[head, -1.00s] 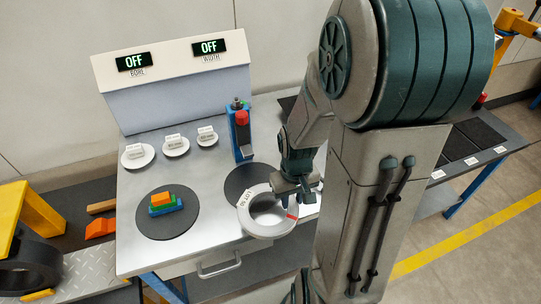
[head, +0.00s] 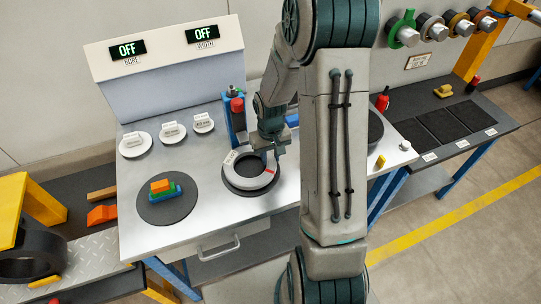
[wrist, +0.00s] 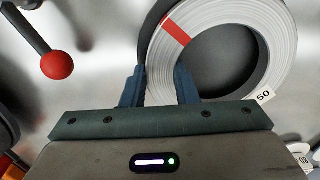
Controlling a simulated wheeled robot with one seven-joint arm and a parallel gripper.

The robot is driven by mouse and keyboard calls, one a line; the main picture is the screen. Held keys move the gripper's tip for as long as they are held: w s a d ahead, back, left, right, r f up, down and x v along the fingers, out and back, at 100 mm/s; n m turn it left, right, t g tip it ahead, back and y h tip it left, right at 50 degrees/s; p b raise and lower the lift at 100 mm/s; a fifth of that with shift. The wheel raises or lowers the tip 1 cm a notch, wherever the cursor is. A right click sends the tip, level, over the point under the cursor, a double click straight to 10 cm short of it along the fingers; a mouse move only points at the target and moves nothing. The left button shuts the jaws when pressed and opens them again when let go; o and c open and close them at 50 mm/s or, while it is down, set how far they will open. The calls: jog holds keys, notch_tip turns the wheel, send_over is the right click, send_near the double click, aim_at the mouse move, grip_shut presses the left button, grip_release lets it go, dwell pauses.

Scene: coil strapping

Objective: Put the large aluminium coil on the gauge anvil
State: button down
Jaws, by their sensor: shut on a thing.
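The large aluminium coil (head: 236,178) is a pale grey ring with a red stripe and a white label. My gripper (head: 270,143) is shut on its wall; in the wrist view the two blue fingers (wrist: 158,84) straddle the ring beside the red stripe. The coil lies flat over the dark round pad beside the blue post, which looks like the gauge anvil (wrist: 222,60). The pad shows through the coil's hole and around its edge. I cannot tell whether the coil touches the pad or hovers just above it.
A second dark disc (head: 168,211) at left holds stacked coloured blocks (head: 165,190). Several white labelled discs (head: 172,133) lie behind it. The displays (head: 201,35) read OFF.

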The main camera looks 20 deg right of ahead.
jog(key=shift+f, duration=0.25)
jog(key=shift+f, duration=0.15)
jog(key=c, duration=1.1)
grip_release()
jog(key=shift+c, duration=0.2)
